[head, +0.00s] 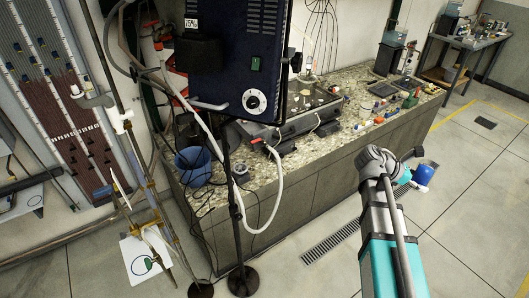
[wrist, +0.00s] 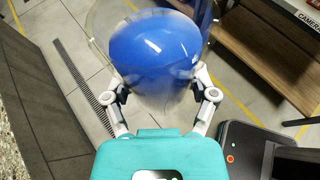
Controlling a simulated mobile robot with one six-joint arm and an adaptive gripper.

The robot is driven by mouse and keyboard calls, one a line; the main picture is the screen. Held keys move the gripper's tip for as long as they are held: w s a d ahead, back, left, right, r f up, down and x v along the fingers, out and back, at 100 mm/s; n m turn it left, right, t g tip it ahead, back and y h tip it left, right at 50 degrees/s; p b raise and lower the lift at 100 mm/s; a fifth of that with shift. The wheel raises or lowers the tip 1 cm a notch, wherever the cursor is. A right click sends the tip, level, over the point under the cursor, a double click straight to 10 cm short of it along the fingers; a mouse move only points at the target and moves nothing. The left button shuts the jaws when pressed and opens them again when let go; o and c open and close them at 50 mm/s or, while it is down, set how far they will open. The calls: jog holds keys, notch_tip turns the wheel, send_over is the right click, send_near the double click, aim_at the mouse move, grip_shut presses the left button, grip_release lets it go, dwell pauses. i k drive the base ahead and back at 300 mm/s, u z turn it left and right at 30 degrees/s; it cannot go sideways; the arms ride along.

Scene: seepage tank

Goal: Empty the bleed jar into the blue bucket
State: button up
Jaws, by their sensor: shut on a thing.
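My gripper (wrist: 158,84) is shut on a rounded blue thing, which I take to be the bleed jar (wrist: 150,45). It fills the space between the fingers, with a faint clear outline around it. I cannot tell its blue part from its contents. In the head view the jar (head: 424,174) shows blue at the end of my arm, out over the floor to the right of the counter. The blue bucket (head: 193,167) stands on the left end of the counter, far to the left of my gripper. Its inside is mostly hidden.
The stone counter (head: 300,150) carries a tank rig (head: 290,125) and many small items at its right. Floor in front is clear, with a drain grate (head: 333,240).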

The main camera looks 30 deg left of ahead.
aim_at(191, 153)
jog(key=z, duration=0.5)
jog(key=i, duration=0.1)
jog(key=u, duration=2.45)
